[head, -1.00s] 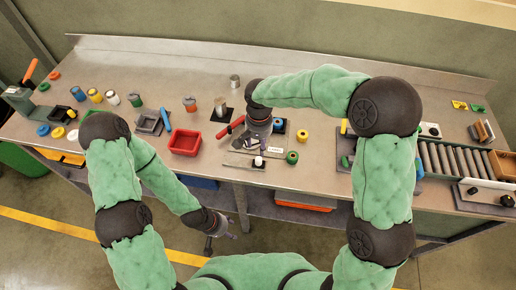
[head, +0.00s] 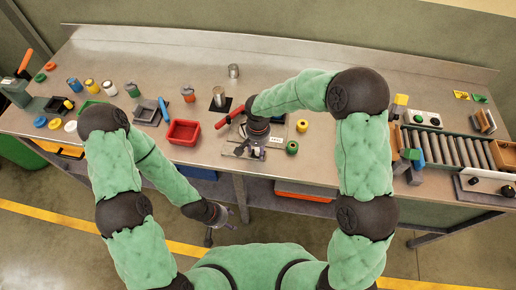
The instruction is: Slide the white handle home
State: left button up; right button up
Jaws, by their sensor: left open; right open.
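A flat light plate (head: 231,151) lies near the front edge of the bench, in the middle of the head view. The white handle on it is mostly hidden by my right gripper (head: 250,151), so I cannot tell its exact position along the plate. My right gripper points down at the plate, its fingers open around or just above the handle; contact cannot be told. My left gripper (head: 221,224) hangs open and empty in front of the bench, below its top and away from the plate.
A red lever (head: 230,117) stands close behind my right gripper. A red bin (head: 184,132) is to the left and a green ring (head: 292,147) to the right. The bench's back middle is mostly clear.

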grip_shut()
jog(key=a, duration=0.3)
jog(key=w+a+b, duration=0.1)
jog(key=a, duration=0.3)
jog(key=w+a, duration=0.1)
jog(key=a, duration=0.3)
jog(key=shift+w+b, duration=0.25)
jog(key=shift+b, duration=0.1)
jog(key=shift+r, duration=0.1)
jog(key=shift+c, duration=1.5)
grip_release()
jog(key=shift+a, duration=0.1)
jog(key=o, duration=0.3)
jog(key=shift+a, duration=0.15)
